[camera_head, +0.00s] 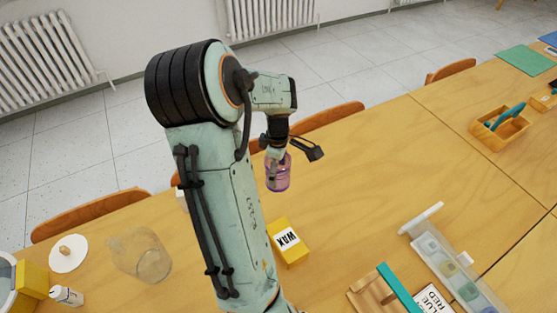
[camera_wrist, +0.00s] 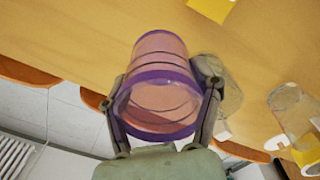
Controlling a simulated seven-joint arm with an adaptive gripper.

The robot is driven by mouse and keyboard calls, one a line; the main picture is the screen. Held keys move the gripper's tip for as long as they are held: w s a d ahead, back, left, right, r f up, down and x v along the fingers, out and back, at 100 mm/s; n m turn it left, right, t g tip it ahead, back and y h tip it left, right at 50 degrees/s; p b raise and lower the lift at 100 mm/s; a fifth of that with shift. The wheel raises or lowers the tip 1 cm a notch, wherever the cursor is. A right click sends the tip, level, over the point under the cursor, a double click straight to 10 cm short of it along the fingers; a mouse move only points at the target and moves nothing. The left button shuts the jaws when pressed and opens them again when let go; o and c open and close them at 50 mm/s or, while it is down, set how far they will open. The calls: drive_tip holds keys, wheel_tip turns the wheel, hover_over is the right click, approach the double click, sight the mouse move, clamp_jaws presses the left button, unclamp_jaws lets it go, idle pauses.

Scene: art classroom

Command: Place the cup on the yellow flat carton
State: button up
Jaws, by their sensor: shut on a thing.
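The cup is a see-through purple-pink tumbler (camera_head: 278,178) with darker purple bands. It also shows large in the wrist view (camera_wrist: 160,65). My gripper (camera_head: 277,152) is shut on it, with one finger on each side in the wrist view (camera_wrist: 162,95). The cup hangs from the gripper, apparently above the table. The yellow carton (camera_head: 292,252), with a white WAX label, lies on the table below and slightly right of the cup in the head view. Its top is bare. Part of a yellow thing, probably this carton (camera_wrist: 212,6), shows at the wrist view's top edge.
A clear glass jar (camera_head: 152,265) stands left of my arm, near a white round item (camera_head: 68,253), a small white bottle (camera_head: 67,296) and another yellow box (camera_head: 31,279). A compartment tray (camera_head: 432,250) lies at right. Chairs (camera_head: 90,213) line the far edge.

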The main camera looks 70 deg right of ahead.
drive_tip(key=shift+s+a+r, duration=0.2)
drive_tip(key=shift+a, duration=0.2)
drive_tip(key=n, duration=0.2)
hover_over(280, 229)
drive_tip(key=shift+f, duration=0.1)
wheel_tip(280, 229, down, 7)
drive_tip(key=shift+f, duration=0.1)
drive_tip(key=o, duration=1.2)
wheel_tip(280, 229, up, 12)
